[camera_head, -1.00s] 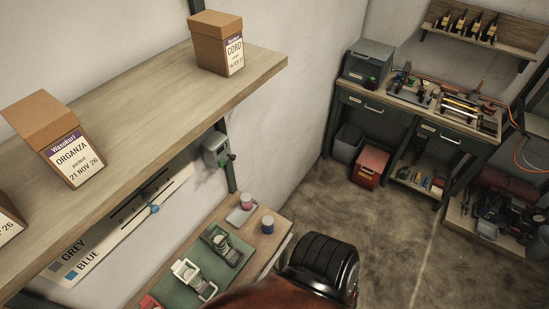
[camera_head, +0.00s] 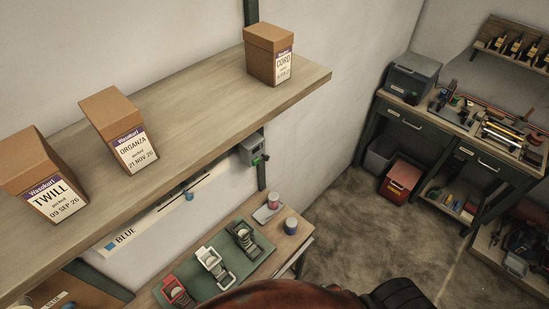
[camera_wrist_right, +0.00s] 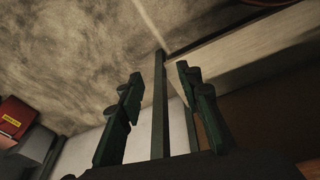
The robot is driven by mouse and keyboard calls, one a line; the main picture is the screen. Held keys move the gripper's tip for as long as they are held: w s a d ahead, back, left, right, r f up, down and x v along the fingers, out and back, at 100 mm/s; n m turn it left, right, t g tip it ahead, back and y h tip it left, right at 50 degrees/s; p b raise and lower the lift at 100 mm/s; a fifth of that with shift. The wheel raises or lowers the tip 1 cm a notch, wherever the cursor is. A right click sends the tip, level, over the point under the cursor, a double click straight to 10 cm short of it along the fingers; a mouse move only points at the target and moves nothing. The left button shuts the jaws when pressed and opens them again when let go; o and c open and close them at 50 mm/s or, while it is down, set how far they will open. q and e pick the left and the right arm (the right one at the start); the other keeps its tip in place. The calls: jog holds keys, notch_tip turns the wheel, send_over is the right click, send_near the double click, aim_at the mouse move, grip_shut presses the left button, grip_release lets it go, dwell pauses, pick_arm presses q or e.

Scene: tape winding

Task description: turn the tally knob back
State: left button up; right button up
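A small grey box with a dark green knob-like part (camera_head: 258,159) is mounted on the dark green post under the long shelf in the head view. It is small, and I cannot tell for sure that this is the tally knob or how it is turned. My right gripper (camera_wrist_right: 159,73) shows in the right wrist view with its two green fingers apart and nothing between them. A dark post and a pale board edge lie beyond the fingers. Neither gripper shows in the head view.
A wooden shelf (camera_head: 205,108) carries TWILL, ORGANZA and CORD boxes. Below it, a small table holds a green mat (camera_head: 228,268) with tape holders, plus a tray and spools. A workbench (camera_head: 440,116) stands right, with a red bin (camera_head: 400,178) underneath. Open floor lies between.

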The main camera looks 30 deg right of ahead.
jog(key=w+d+r+t+p, duration=0.15)
jog(key=w+r, duration=0.35)
jog(key=r, duration=0.8)
jog(key=w+d+r+t+p, duration=0.15)
jog(key=w+r, duration=0.35)
jog(key=r, duration=0.7)
jog(key=w+d+r+m+t+h+p, duration=0.1)
jog(key=w+r+t, duration=0.2)
jog(key=w+r, duration=0.5)
jog(key=w+d+r+t+p, duration=0.1)
jog(key=w+d+r+t, duration=0.15)
jog(key=w+r, duration=0.55)
jog(key=n+t+y+p, duration=0.1)
jog(key=n+t+y, duration=0.3)
jog(key=t+y, duration=0.25)
send_near(268, 159)
jog(key=w, duration=0.1)
jog(key=shift+g+y, duration=0.3)
jog(key=shift+y, duration=0.15)
jog(key=p+x, duration=0.1)
jog(key=x, duration=0.6)
jog(key=shift+w+d+r, duration=0.15)
jog(key=shift+r, duration=0.05)
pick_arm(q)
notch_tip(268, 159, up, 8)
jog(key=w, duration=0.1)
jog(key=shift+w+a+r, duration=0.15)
pick_arm(e)
jog(key=shift+c, duration=0.7)
